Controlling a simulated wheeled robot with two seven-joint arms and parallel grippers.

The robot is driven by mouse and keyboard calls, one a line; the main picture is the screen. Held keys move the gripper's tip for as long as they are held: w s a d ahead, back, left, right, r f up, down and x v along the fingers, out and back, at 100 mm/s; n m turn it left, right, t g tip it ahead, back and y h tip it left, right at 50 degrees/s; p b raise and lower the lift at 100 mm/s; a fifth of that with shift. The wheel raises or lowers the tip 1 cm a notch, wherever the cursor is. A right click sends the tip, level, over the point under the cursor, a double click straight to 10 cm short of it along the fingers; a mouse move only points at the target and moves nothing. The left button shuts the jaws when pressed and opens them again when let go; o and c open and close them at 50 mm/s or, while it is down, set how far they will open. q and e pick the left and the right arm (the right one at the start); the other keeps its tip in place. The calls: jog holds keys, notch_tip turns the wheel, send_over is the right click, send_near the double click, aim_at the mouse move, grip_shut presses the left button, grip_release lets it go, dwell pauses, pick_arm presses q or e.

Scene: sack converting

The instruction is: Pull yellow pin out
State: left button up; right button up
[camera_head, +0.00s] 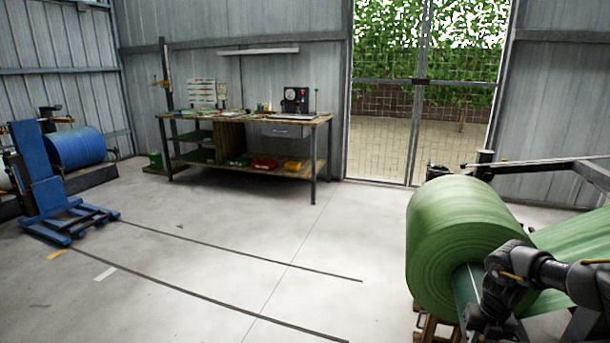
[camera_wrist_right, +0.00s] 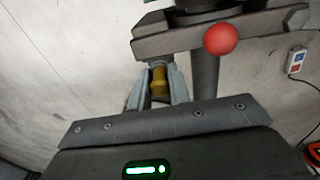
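The yellow pin (camera_wrist_right: 159,81) shows in the right wrist view, below a grey metal bar (camera_wrist_right: 215,32) with a red ball knob (camera_wrist_right: 220,39). My right gripper (camera_wrist_right: 160,72) has one grey finger on each side of the pin, the fingertips close to it. I cannot tell whether the fingers press on it. The pin's upper end is hidden at the grey fitting under the bar. In the head view my right arm is at the lower right, in front of the green roll; its fingers cannot be made out there. My left gripper is not in view.
A large green roll (camera_head: 455,235) stands at the right, with green sheet running off to the right. A workbench (camera_head: 245,118) stands at the back wall. A blue lifter (camera_head: 45,180) and blue roll (camera_head: 76,148) are at the left. The middle floor is clear.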

aim_at(481, 338)
grip_shut()
jog(key=shift+r, duration=0.1)
jog(key=shift+d+r+p, duration=0.15)
jog(key=shift+r+p, duration=2.7)
jog(key=shift+r, duration=0.05)
jog(key=shift+r, duration=0.1)
jog(key=shift+r+p, duration=0.4)
jog(key=shift+p, duration=0.2)
